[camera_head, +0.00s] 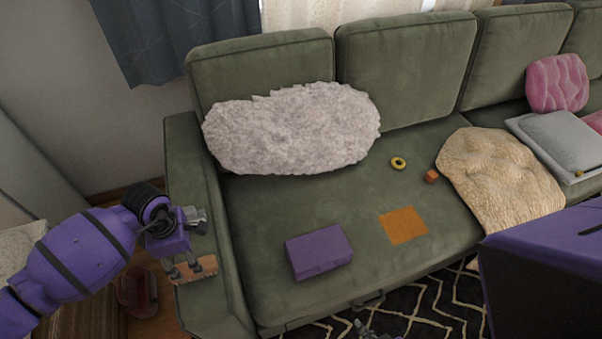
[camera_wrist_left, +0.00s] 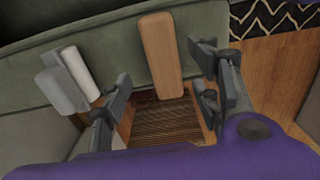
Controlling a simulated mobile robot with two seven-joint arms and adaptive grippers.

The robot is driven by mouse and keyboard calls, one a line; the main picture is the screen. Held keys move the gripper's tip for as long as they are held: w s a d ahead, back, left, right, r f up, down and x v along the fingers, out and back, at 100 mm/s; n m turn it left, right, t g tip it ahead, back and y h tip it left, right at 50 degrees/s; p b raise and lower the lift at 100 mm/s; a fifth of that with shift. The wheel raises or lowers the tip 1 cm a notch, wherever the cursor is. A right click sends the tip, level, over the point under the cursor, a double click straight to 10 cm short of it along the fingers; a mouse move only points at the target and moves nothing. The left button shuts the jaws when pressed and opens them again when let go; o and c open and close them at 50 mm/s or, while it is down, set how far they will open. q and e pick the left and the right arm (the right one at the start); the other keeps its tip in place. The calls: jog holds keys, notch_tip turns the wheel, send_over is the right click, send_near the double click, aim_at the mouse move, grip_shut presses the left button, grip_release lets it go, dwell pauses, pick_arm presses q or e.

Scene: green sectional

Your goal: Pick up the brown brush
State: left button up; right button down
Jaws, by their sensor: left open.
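The brown brush (camera_head: 205,266) lies on the left armrest of the green sofa, near its front end. In the left wrist view the brush (camera_wrist_left: 160,55) is a long, wooden-brown bar with rounded ends. My left gripper (camera_head: 184,270) is above the brush, partly covering it in the head view. In the left wrist view its open fingers (camera_wrist_left: 164,72) are on either side of the brush's near part, with gaps showing. A grey tip at the bottom edge of the head view may be my right gripper (camera_head: 372,331); its jaws cannot be made out.
A grey and white object (camera_head: 196,219) stands on the armrest (camera_head: 187,150) behind the brush; it also shows in the left wrist view (camera_wrist_left: 70,80). A purple box (camera_head: 319,252), orange square (camera_head: 404,225), yellow ring (camera_head: 398,163) and fluffy cushion (camera_head: 290,130) are on the seat.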

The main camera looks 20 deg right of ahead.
pick_arm(q)
jog(key=f, duration=0.7)
jog(key=shift+s+a+f, duration=0.1)
jog(key=shift+s+a, duration=0.05)
jog(key=shift+s, duration=0.05)
jog(key=shift+c, duration=0.5)
jog(key=c, duration=1.2)
jog(key=shift+r, duration=0.2)
jog(key=shift+c, duration=0.2)
